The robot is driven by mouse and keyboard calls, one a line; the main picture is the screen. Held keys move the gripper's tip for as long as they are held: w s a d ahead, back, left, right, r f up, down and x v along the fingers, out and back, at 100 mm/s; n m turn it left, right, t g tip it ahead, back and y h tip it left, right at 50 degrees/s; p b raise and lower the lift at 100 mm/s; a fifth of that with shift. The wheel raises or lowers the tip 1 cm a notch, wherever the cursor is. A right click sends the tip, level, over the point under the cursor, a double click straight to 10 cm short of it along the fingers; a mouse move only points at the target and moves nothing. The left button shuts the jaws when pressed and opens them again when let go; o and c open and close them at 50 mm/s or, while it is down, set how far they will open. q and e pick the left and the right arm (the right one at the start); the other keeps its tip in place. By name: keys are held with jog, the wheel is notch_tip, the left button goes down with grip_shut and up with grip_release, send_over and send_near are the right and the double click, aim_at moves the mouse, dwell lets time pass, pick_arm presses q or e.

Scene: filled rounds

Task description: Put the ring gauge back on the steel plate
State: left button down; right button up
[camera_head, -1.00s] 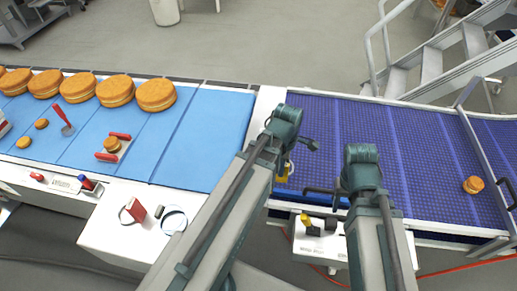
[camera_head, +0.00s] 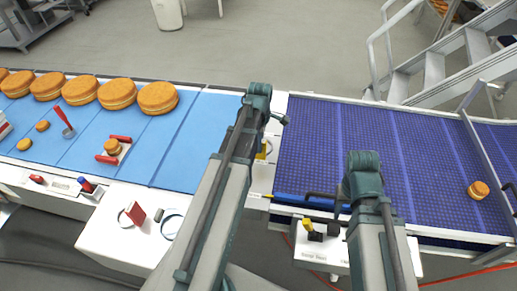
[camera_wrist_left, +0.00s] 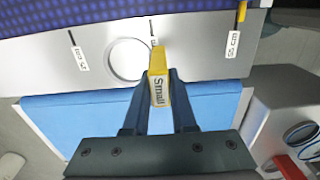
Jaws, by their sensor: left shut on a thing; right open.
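My left gripper (camera_head: 264,153) is over the pale steel plate (camera_head: 264,178) between the two belts. In the left wrist view its fingers (camera_wrist_left: 158,98) are shut on the yellow handle, marked "Small", of the ring gauge (camera_wrist_left: 158,78). A pale ring outline (camera_wrist_left: 130,58) shows beside the handle over the plate (camera_wrist_left: 195,62). I cannot tell whether the gauge touches the plate. In the head view the arm hides most of the gauge.
The blue belt (camera_head: 190,150) at left bears large and small filled rounds. The purple belt (camera_head: 400,150) at right bears one round (camera_head: 478,190). Another ring (camera_head: 172,224) and a red block (camera_head: 136,214) are on the white front table (camera_head: 120,235). Steps (camera_head: 430,70) stand behind.

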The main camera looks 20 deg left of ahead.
pick_arm(q)
jog(key=shift+w+a+f+b, duration=0.15)
jog(key=shift+a+f+b, duration=0.05)
jog(key=shift+f+b, duration=0.7)
jog(key=shift+w+a+f+b, duration=0.1)
jog(key=shift+a+f+b, duration=0.1)
jog(key=shift+f+b, duration=0.7)
pick_arm(e)
jog(key=shift+f, duration=1.85)
pick_arm(q)
jog(key=shift+f, duration=0.2)
pick_arm(e)
jog(key=shift+f, duration=0.15)
pick_arm(q)
jog(key=c, duration=0.7)
grip_release()
jog(key=shift+c, duration=0.2)
jog(key=shift+r, duration=0.15)
notch_tip(320, 180, up, 12)
jog(key=p, duration=1.2)
jog(key=shift+r, duration=0.15)
pick_arm(e)
notch_tip(320, 180, up, 12)
jog(key=shift+r, duration=0.2)
